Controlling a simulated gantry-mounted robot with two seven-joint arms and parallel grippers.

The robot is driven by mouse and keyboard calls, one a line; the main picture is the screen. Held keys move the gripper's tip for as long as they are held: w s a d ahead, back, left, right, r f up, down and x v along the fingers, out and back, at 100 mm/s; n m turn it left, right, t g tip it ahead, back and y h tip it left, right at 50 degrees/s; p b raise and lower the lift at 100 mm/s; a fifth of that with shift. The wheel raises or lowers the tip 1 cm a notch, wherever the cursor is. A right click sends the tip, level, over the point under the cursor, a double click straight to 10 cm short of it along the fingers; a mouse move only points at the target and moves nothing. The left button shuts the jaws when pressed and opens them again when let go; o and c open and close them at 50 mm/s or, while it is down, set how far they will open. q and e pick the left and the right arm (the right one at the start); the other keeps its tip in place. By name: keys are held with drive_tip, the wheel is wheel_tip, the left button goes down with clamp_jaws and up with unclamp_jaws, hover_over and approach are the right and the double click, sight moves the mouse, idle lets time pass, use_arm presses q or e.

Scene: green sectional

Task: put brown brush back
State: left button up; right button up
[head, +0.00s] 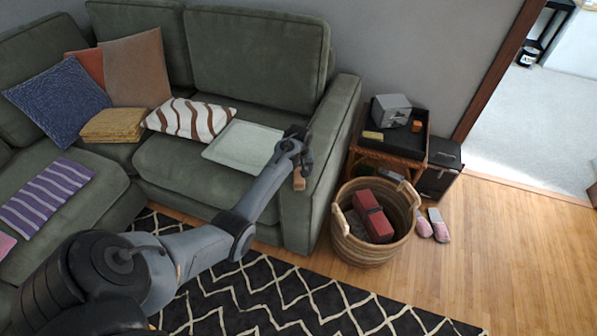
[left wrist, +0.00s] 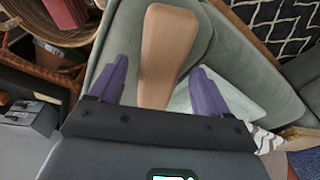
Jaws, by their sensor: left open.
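My left gripper (head: 298,168) is over the front part of the green sofa's right arm in the head view. The brown brush (head: 300,182) shows as a small tan wooden piece just below its fingers, mostly hidden by the gripper. In the left wrist view the brush's smooth wooden back (left wrist: 166,48) lies between the two purple fingers of the gripper (left wrist: 158,70). The fingers are open, with a gap on each side of the brush. I cannot tell whether the brush rests on the sofa arm. My right gripper is not in view.
A wicker basket (head: 340,232) holding a red item (head: 373,214) stands right of the sofa (head: 318,190). Behind it, a side table with a black tray (head: 409,148) holds a grey box (head: 391,110). Pink slippers (head: 437,224) lie on the floor. Open floor is at right.

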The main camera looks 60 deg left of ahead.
sight(299, 174)
use_arm(q)
drive_tip(key=r, duration=0.2)
drive_tip(key=r+p, duration=0.1)
drive_tip(key=r, duration=0.2)
drive_tip(key=d+r+p, duration=0.1)
drive_tip(key=r, duration=0.2)
drive_tip(key=shift+s+r, duration=0.25)
drive_tip(key=shift+s, duration=0.05)
drive_tip(key=shift+d+r, duration=0.15)
drive_tip(key=shift+r, duration=0.05)
drive_tip(key=s+d+f+m+t, duration=0.15)
drive_tip(key=s+d+m, duration=0.3)
drive_tip(key=d, duration=0.45)
drive_tip(key=s+d+f+m, duration=0.25)
drive_tip(key=s+d, duration=0.35)
drive_tip(key=d, duration=0.4)
drive_tip(key=s+d+f+m+t, duration=0.1)
drive_tip(key=s+d+m, duration=0.4)
drive_tip(key=d, duration=0.4)
drive_tip(key=s+d+r+m+h, duration=0.1)
drive_tip(key=s+d+r+m, duration=0.1)
drive_tip(key=s+d+r, duration=0.2)
drive_tip(key=s+d, duration=0.3)
drive_tip(key=d, duration=0.1)
drive_tip(key=shift+s+d+r+h, duration=0.25)
drive_tip(key=shift+s+d+h, duration=0.1)
drive_tip(key=shift+s+h, duration=0.05)
wheel_tip(299, 174, up, 33)
drive_tip(key=p, duration=3.2)
drive_tip(key=shift+p, duration=0.4)
